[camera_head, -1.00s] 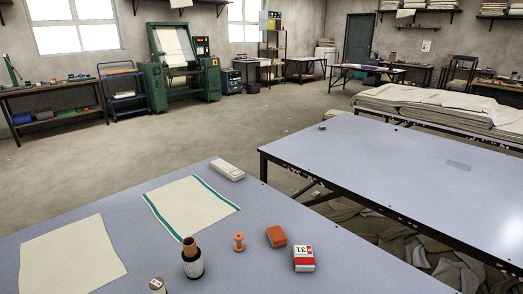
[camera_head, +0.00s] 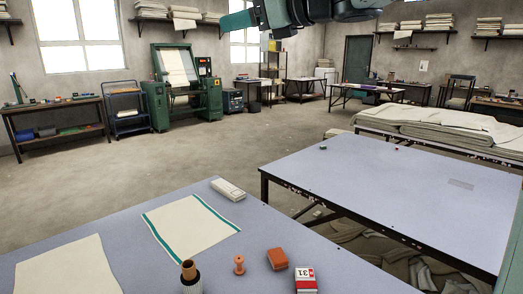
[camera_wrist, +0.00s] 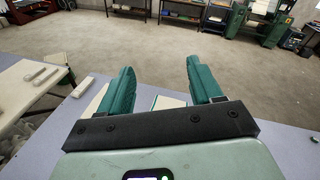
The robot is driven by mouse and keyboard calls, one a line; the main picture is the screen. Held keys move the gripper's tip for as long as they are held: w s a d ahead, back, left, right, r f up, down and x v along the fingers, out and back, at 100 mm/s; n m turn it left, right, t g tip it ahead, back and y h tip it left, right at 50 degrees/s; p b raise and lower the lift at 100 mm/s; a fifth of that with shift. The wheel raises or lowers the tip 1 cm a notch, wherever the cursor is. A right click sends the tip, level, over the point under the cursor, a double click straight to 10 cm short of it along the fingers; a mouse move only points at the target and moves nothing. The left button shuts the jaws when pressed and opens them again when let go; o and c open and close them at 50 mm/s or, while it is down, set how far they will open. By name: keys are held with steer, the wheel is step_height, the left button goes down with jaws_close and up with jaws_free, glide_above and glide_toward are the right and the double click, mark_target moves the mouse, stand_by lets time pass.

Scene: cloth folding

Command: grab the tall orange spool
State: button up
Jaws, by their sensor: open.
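An orange spool (camera_head: 239,265) with flared ends stands upright on the near table (camera_head: 130,230). To its left stands a taller brown-orange tube (camera_head: 188,270) whose lower part is dark and ribbed; its base is cut off by the picture's edge. My gripper (camera_head: 238,20) is at the top of the head view, high above and apart from both. In the wrist view my gripper (camera_wrist: 160,68) has its two teal fingers spread, with nothing between them. Neither the spool nor the tube can be made out in the wrist view.
Right of the spool lie an orange block (camera_head: 277,259) and a red-and-white box (camera_head: 306,280). A cream cloth with green edges (camera_head: 190,224), a plain cloth (camera_head: 70,268) and a pale block (camera_head: 228,190) lie on the table. A second table (camera_head: 400,190) stands right.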

steer(key=w+d+m+t, duration=0.2)
steer(key=w+m, duration=0.2)
glide_toward(240, 259)
steer(key=x, duration=0.2)
steer(key=shift+w+a+r, duration=0.15)
steer(key=shift+w+a, duration=0.05)
steer(key=shift+w, duration=0.05)
steer(key=shift+w+a+f, duration=0.15)
steer(key=shift+a+f, duration=0.1)
steer(key=shift+x, duration=3.45)
steer(key=shift+r, duration=0.1)
steer(key=c, duration=1)
